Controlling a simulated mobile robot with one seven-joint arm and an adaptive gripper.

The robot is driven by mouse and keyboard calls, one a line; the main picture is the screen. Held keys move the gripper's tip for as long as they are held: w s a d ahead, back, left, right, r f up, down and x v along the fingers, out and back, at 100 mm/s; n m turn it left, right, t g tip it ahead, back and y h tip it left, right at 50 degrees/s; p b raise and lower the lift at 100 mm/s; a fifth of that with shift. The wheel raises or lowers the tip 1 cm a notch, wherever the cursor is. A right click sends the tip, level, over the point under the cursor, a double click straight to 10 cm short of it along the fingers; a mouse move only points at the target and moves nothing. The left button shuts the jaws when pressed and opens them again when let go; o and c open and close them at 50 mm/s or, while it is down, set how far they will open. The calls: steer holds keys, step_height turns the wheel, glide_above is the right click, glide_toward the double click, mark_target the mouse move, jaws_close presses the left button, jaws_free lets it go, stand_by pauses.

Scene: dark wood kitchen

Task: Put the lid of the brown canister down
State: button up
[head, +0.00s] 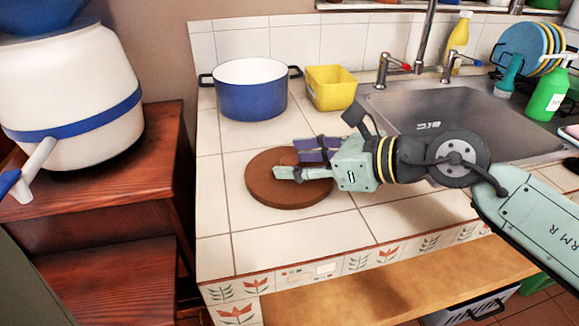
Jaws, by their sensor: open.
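A flat, round brown disc (284,193), which looks like the lid, lies flat on the tiled counter. My gripper (292,162) is open over the disc's upper right part, its fingers pointing left. The nearer finger is pale green and overlaps the disc in the picture; the other side shows a purple part. I cannot tell whether the fingers touch the disc. No brown canister is recognisable in this view.
A blue pot (252,102) and a yellow square container (331,92) stand behind the disc. A steel sink (440,110) is at right, with a green bottle (546,95). A white blue-banded vessel (75,95) stands at left. The counter's front left is clear.

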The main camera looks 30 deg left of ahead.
steer(key=shift+c, duration=0.3)
steer(key=c, duration=1)
